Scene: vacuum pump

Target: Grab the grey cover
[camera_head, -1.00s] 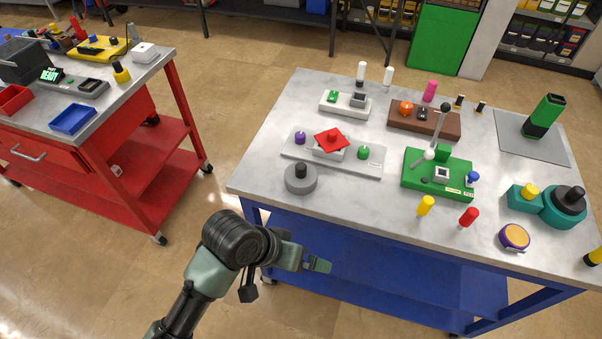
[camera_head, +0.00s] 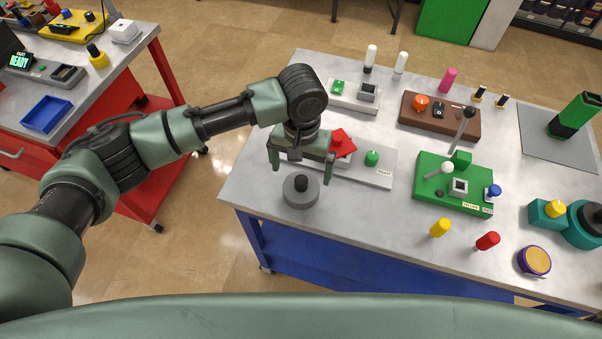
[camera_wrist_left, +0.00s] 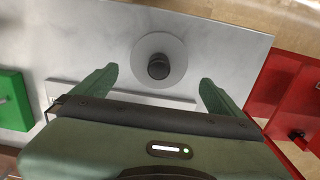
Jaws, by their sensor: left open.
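The grey cover (camera_head: 301,191) is a round grey disc with a dark knob on top. It sits flat on the table near its left front corner. It also shows in the left wrist view (camera_wrist_left: 159,60), ahead of and between the fingers. My left gripper (camera_head: 301,173) is open, with one finger on each side of the cover's knob as seen from the head. It points down over the cover, and nothing is between its fingers. I cannot tell its exact height above the cover. My right gripper is not in view.
Right behind the cover is a light grey panel (camera_head: 375,172) with a red piece (camera_head: 342,142) and a green knob (camera_head: 372,158). A green box with a lever (camera_head: 455,185) stands further right. The grey tabletop (camera_head: 250,185) is clear left of the cover.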

